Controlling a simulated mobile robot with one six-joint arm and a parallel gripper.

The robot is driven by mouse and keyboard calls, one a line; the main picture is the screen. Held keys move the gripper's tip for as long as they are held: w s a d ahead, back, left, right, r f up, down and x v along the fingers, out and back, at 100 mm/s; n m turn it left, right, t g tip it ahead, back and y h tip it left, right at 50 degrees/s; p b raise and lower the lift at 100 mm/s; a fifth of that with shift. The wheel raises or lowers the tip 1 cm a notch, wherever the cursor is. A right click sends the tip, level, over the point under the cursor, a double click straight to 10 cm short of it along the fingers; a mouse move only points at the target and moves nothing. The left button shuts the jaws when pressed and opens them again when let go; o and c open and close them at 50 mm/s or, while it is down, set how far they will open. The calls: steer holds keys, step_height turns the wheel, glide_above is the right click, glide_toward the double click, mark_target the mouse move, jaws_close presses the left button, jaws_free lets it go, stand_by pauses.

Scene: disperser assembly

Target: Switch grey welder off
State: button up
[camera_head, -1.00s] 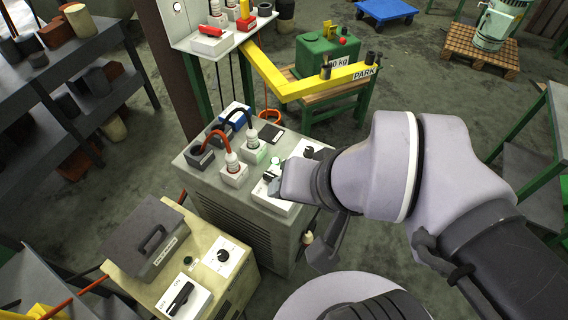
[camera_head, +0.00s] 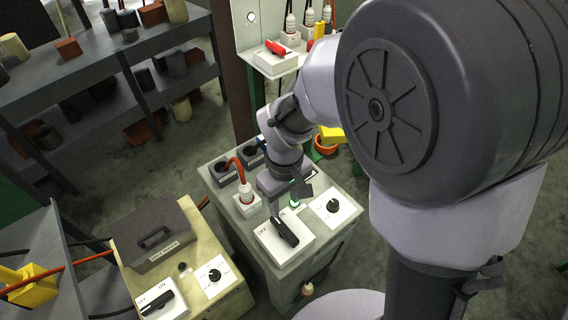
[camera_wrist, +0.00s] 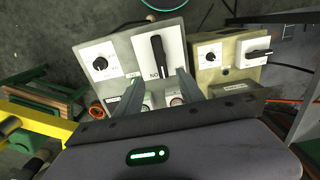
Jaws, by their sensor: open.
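The grey welder (camera_head: 247,238) stands in the middle of the head view, with a black rotary switch (camera_head: 284,231) on a white OFF/ON plate on its top. The handle lies slantwise in that view. In the wrist view the switch (camera_wrist: 158,57) stands upright in the picture, its lower end near the upside-down ON mark. My gripper (camera_wrist: 160,78) is open, its two fingers on either side of the handle's lower end, with nothing held. In the head view my gripper (camera_head: 303,191) is over the welder's top, behind the switch. Contact with the handle cannot be told.
A beige welder (camera_head: 236,294) with a similar switch (camera_head: 157,303) stands at the left front. A plug with a red cable (camera_head: 245,191) and a small dial (camera_head: 333,206) flank the grey welder's switch. A shelf rack (camera_head: 110,62) is at upper left.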

mark_target(284, 228)
step_height(284, 228, down, 14)
steer(key=b, duration=0.5)
steer(key=shift+f, duration=0.15)
steer(key=shift+c, duration=0.4)
jaws_close()
